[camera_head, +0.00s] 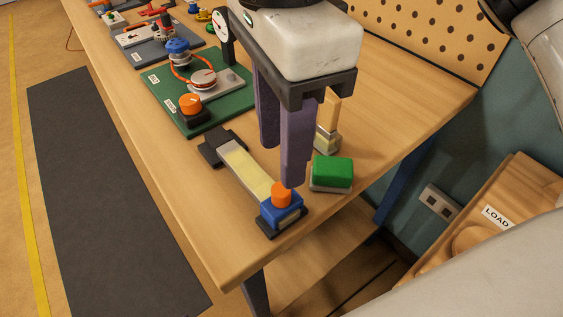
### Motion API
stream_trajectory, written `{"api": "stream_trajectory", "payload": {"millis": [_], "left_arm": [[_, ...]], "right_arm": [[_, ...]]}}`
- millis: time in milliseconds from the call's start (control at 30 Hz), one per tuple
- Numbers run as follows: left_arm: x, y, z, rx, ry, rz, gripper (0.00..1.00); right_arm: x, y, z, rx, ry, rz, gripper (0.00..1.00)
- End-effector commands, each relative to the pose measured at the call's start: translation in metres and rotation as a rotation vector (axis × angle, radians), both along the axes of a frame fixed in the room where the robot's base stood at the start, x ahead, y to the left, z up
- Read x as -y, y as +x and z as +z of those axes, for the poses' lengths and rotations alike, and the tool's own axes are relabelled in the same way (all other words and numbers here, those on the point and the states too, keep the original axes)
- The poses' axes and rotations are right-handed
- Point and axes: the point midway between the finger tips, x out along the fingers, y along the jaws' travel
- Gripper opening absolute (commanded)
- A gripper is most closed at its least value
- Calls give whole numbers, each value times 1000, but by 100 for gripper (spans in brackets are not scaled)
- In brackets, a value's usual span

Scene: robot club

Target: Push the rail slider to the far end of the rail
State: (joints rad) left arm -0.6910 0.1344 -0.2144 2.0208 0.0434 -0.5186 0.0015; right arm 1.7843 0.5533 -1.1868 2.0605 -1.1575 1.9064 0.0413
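The rail (244,168) is a pale yellow strip running from a dark end block at the upper left to a dark end block nearer me. The rail slider (281,212), a blue block with an orange knob on top, sits at the near end, by the table's front corner. My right gripper (281,167) points down over the rail's near part, its two purple fingers spread apart with a gap between them. The front fingertip shows just above the orange knob; whether it touches is unclear. Nothing shows between the fingers. My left gripper is not in view.
A green-topped block (332,173) sits right of the slider, with a wooden-handled brush-like tool (328,130) behind it. A green board (205,98) with knobs and a red cord lies beyond the rail. The wooden table's near edge is close to the slider.

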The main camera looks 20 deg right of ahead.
Motion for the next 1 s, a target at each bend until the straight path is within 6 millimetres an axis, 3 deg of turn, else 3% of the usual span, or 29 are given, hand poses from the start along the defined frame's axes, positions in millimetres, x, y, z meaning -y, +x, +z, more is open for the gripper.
{"api": "stream_trajectory", "payload": {"millis": [100, 233, 767, 1000], "left_arm": [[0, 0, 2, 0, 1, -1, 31], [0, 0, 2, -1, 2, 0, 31], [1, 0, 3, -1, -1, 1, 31], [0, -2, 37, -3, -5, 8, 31]], "right_arm": [[0, 0, 20, 1, 1, 0, 38], [0, 0, 30, 0, 0, 1, 38], [0, 0, 33, -1, 0, 1, 38], [0, 0, 71, 0, 0, 1, 38]]}}
